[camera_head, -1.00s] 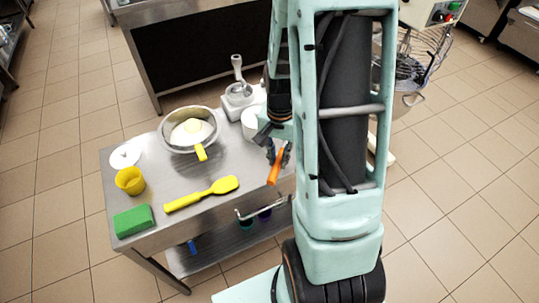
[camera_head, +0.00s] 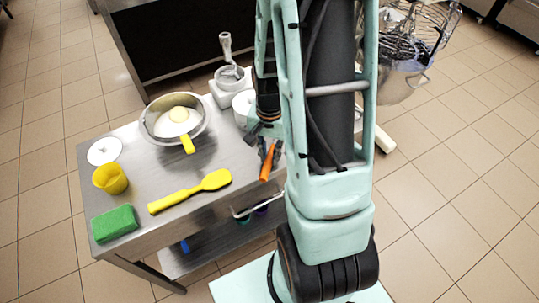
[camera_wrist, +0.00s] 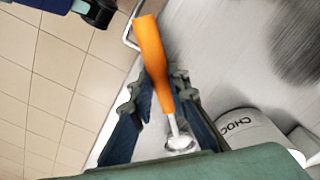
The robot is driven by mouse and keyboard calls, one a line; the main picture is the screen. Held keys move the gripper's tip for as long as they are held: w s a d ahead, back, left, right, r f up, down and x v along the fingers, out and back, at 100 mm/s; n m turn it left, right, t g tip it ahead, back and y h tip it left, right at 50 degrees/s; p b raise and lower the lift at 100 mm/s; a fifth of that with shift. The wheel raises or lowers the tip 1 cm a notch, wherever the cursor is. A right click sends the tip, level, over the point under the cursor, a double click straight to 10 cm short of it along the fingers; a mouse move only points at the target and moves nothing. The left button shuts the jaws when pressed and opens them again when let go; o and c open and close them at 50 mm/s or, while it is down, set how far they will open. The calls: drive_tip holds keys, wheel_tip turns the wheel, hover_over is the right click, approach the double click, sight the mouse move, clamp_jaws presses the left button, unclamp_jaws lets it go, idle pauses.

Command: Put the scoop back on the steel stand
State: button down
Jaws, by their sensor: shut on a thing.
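The scoop has an orange handle (camera_head: 265,172) and a bright metal lower end; in the wrist view its handle (camera_wrist: 150,50) passes between my fingers, and its metal end (camera_wrist: 180,140) shows near the palm. My gripper (camera_head: 267,152) is shut on the scoop at the right front part of a steel table (camera_head: 165,178), which looks like the steel stand. The fingers also show in the wrist view (camera_wrist: 160,100). I cannot tell whether the scoop touches the steel top. My arm hides the table's right end.
A white tub marked "CHOC" (camera_wrist: 245,128) stands close to my gripper.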

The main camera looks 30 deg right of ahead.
sight(270, 157)
drive_tip(key=shift+f, duration=0.15)
drive_tip(key=c, duration=1.8)
unclamp_jaws()
drive_tip(key=shift+c, duration=0.2)
drive_tip(key=shift+r, duration=0.65)
wheel_tip(270, 157, up, 11)
drive_tip(key=p, duration=0.1)
